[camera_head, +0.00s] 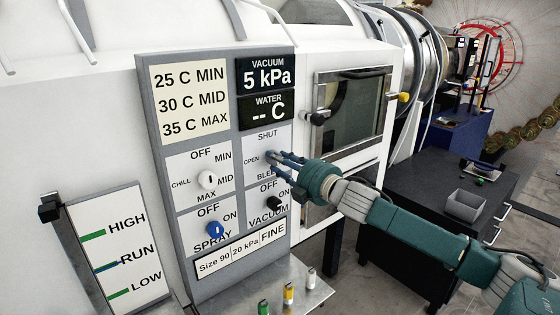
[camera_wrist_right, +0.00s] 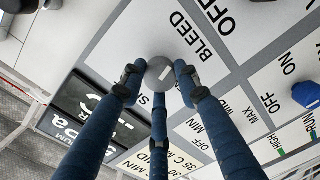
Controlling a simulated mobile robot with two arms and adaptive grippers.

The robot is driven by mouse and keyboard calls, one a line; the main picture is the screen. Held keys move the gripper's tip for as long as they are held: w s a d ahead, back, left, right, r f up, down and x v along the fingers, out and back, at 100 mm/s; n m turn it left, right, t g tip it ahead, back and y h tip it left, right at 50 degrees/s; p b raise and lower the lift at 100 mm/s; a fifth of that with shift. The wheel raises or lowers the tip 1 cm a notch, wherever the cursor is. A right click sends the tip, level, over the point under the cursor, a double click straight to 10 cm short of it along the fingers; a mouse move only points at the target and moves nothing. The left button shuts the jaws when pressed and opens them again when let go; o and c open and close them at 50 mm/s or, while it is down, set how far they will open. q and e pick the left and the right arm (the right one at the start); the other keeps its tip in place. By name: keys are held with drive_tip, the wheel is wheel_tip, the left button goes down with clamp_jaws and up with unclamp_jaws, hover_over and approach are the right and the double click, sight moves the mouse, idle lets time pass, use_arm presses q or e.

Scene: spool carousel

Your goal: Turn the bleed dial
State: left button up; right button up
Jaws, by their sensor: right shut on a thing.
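The bleed dial (camera_wrist_right: 160,73) is a round grey knob with a pale mark, on the panel square labelled SHUT, OPEN and BLEED. My right gripper (camera_head: 273,157) reaches it from the right in the head view and mostly hides it there. In the right wrist view the three blue fingers stand around the knob, shut on it. I cannot tell which label the dial points to. My left gripper is not in view.
Close by on the panel (camera_head: 145,120) are a white chill knob (camera_head: 207,180), a blue spray knob (camera_head: 213,230) and a black vacuum knob (camera_head: 274,203). The vacuum display (camera_head: 267,78) reads 5 kPa. A windowed door (camera_head: 352,110) stands right of the panel.

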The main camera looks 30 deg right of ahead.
drive_tip(key=shift+f+n, duration=0.1)
drive_tip(key=shift+n, duration=0.4)
drive_tip(key=o, duration=1.2)
drive_tip(key=shift+s+d+r, duration=0.1)
drive_tip(key=shift+s+d, duration=0.05)
drive_tip(key=shift+s, duration=1.85)
drive_tip(key=shift+s+d+r, duration=0.1)
drive_tip(key=shift+s, duration=1.9)
drive_tip(key=shift+s+d+r, duration=0.1)
drive_tip(key=shift+s+d, duration=0.05)
drive_tip(key=shift+s, duration=1.85)
drive_tip(key=shift+f, duration=0.1)
